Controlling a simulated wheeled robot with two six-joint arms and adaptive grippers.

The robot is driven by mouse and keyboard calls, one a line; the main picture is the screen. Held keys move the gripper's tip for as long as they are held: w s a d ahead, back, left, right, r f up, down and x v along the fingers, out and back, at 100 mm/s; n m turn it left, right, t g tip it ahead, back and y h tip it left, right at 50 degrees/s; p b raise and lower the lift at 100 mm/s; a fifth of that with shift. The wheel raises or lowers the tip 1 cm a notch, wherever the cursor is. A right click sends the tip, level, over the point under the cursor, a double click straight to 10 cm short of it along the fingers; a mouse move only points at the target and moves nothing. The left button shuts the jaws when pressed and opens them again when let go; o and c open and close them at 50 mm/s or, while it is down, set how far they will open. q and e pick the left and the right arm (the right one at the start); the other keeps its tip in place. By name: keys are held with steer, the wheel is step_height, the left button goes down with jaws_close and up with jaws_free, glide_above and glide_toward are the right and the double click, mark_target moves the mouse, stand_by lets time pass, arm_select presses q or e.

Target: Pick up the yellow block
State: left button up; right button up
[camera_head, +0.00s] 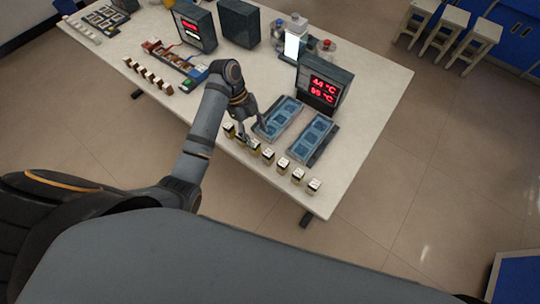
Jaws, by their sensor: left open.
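Several small yellowish blocks with pale tops stand in a row along the near edge of the white table. One yellow block (254,145) is just below my left gripper (251,130); others include the block at the right end of the row (314,187) and the one at the left end (229,131). My left gripper is open, its fingers pointing down over the left part of the row. I cannot tell whether a fingertip touches a block. Part of the block beside the near finger is hidden. My right gripper does not show.
Two blue-topped trays (313,140) lie right behind the row. A heater box with red digits (322,82) stands behind them. Another row of small brown blocks (146,73) and a rack (175,61) are farther left. The table's right end (372,80) is clear.

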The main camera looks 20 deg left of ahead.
mark_target(268, 152)
arm_select(q)
steer(key=shift+w+r, duration=0.1)
steer(key=x, duration=0.5)
steer(key=shift+d, duration=0.1)
steer(key=shift+d+f, duration=0.15)
steer(key=shift+f, duration=0.1)
steer(key=x, duration=0.2)
steer(key=p+x, duration=0.1)
steer(key=x, duration=0.1)
steer(key=shift+d+r+p, duration=0.15)
steer(key=shift+d+p, duration=0.15)
steer(key=shift+d+f, duration=0.15)
steer(key=shift+f, duration=0.35)
steer(key=shift+c, duration=0.4)
jaws_close()
